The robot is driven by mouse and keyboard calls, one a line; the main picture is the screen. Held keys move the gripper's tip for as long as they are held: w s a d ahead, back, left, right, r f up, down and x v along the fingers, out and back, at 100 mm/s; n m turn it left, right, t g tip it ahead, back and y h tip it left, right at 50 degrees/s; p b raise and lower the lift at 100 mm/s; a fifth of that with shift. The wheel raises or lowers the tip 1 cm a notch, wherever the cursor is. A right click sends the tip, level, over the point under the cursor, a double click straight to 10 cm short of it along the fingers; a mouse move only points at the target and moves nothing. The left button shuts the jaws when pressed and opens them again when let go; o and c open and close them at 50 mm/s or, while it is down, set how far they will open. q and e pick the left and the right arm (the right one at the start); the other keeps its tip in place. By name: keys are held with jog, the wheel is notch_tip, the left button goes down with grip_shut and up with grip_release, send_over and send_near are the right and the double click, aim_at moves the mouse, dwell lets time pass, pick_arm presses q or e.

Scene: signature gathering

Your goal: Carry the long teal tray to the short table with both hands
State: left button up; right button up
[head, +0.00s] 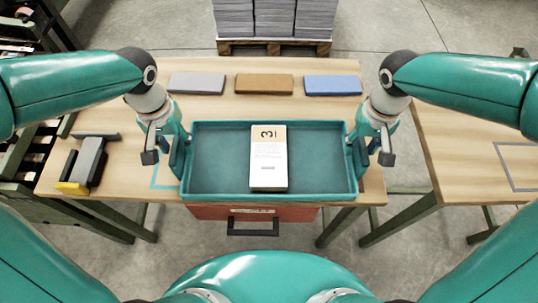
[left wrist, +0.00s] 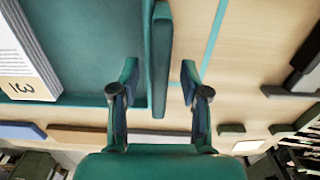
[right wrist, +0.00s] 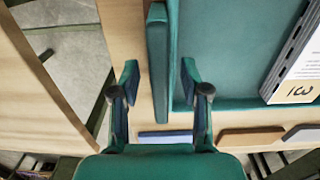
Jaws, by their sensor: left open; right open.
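The long teal tray (head: 215,160) lies on the wooden table in front of me, with a white-topped paper stack (head: 268,160) in it. My left gripper (head: 164,158) is open at the tray's left end. In the left wrist view its fingers stand on either side of the tray's upright teal handle (left wrist: 161,70), apart from it. My right gripper (head: 371,157) is open at the right end. In the right wrist view its fingers stand on either side of the other handle (right wrist: 157,65). A second wooden table (head: 455,155), with a grey outline, stands at the right.
Grey (head: 197,83), brown (head: 264,84) and blue (head: 333,85) slabs lie behind the tray. A grey and yellow tool (head: 84,163) is at the table's left. A red drawer (head: 290,213) hangs below the front edge. A floor gap separates the tables.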

pick_arm(q)
grip_shut()
pick_arm(e)
grip_shut()
pick_arm(q)
jog(key=shift+w+r, duration=0.1)
jog(key=shift+r, duration=0.05)
pick_arm(e)
jog(key=shift+r, duration=0.15)
